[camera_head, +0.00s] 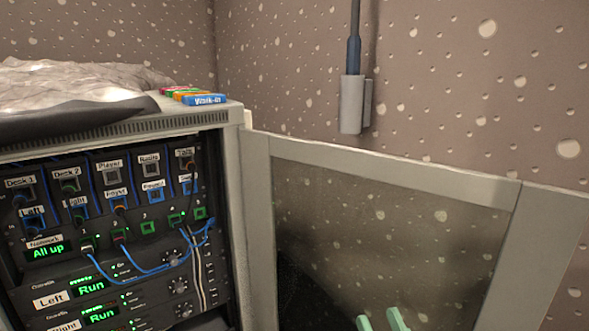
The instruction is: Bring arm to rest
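My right gripper (381,320) shows only as two pale green fingertips at the bottom edge, right of the middle. They stand a little apart with nothing visible between them. They appear in front of the glass of the open cabinet door (385,168), clear of the rack. The rest of the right arm is below the picture. My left gripper is not in view.
The equipment rack (150,228) stands at the left, with patch cables, labels and lit green displays. Coloured labelled blocks (205,99) and crumpled grey cloth (75,80) lie on top. A grey holder (352,104) hangs on the speckled wall.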

